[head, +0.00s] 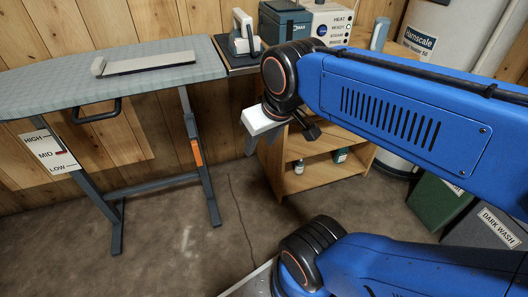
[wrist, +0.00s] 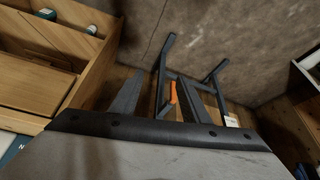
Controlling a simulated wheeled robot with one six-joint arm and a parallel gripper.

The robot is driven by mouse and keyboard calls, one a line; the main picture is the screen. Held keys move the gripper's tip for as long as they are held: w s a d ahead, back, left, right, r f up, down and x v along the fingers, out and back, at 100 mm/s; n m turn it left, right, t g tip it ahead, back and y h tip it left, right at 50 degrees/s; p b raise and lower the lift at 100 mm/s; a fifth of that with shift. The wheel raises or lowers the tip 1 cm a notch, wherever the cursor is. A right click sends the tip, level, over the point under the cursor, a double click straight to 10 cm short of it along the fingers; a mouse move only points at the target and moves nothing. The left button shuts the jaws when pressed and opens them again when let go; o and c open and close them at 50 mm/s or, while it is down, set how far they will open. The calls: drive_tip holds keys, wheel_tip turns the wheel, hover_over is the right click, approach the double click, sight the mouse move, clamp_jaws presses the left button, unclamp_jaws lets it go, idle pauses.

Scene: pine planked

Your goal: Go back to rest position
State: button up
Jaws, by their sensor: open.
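My gripper (head: 261,145) hangs below the wrist of my blue arm in the head view, in front of the low wooden shelf unit and right of the ironing board (head: 150,70). It is open and empty, with its fingers pointing down, clear of everything around it. In the wrist view my gripper (wrist: 160,95) shows its fingers apart, with the ironing board's dark legs and orange catch beyond them. Part of the arm runs out of the head view on the right.
The wooden shelf unit (head: 310,180) holds small bottles. A dark wash bin (head: 492,228) and a green bin (head: 438,203) are at right. Floor (head: 180,255) is clear at lower left.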

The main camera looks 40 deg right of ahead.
drive_tip(key=shift+s+a+f, duration=0.1)
drive_tip(key=shift+s+f, duration=0.35)
drive_tip(key=shift+f, duration=0.2)
drive_tip(key=shift+s+a+f, duration=0.1)
drive_tip(key=shift+s+f, duration=0.35)
drive_tip(key=shift+f, duration=0.15)
